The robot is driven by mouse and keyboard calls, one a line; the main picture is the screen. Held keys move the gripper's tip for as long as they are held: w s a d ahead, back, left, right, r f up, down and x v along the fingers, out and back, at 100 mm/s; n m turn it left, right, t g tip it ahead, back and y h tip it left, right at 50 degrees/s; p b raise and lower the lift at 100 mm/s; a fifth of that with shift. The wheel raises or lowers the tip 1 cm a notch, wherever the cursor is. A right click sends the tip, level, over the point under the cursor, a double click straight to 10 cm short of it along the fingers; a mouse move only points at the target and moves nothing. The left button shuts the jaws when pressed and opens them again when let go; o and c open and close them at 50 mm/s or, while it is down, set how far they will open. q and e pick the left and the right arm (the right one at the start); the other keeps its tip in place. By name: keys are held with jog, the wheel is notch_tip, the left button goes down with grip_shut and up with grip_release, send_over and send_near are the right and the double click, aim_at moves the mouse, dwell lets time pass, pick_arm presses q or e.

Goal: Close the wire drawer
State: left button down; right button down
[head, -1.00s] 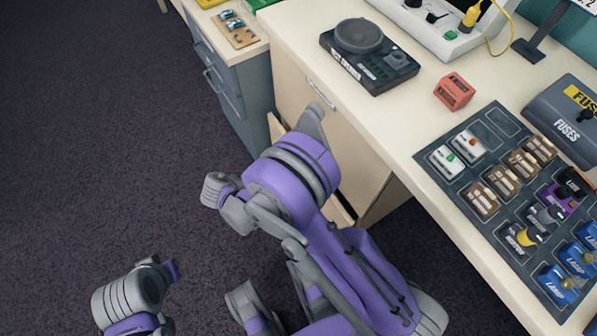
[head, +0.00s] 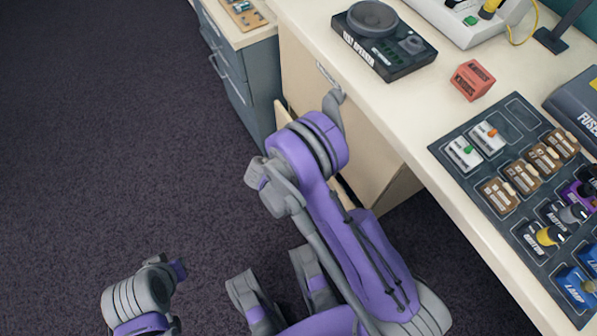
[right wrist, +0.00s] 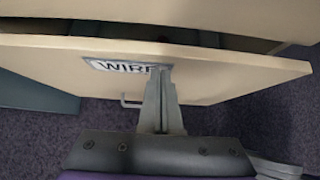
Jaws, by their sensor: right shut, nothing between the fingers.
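The wire drawer front (right wrist: 225,80) is a cream panel with a WIRE label (right wrist: 120,66) and a small handle (right wrist: 130,103) below it in the right wrist view. A dark gap behind its top edge shows that it stands partly open. My right gripper (right wrist: 161,75) is shut and empty, its tips over the label's right end; I cannot tell whether they touch the panel. In the head view my right gripper (head: 334,98) is in front of the cream desk unit, and my arm hides most of the drawer. My left gripper is not in view; only part of that arm shows at lower left.
The cream desktop (head: 415,120) overhangs to the right. It carries a black speaker unit (head: 385,45), a red block (head: 472,80) and a dark component board (head: 515,165). A grey cabinet (head: 240,75) stands to the left. Dark carpet (head: 110,140) at left is clear.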

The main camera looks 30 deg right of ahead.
jog(key=shift+d, duration=0.3)
jog(key=d+b, duration=0.1)
jog(key=d, duration=0.3)
jog(key=shift+w+d, duration=0.1)
jog(key=shift+w, duration=0.1)
jog(key=shift+d, duration=0.3)
jog(key=shift+r, duration=0.1)
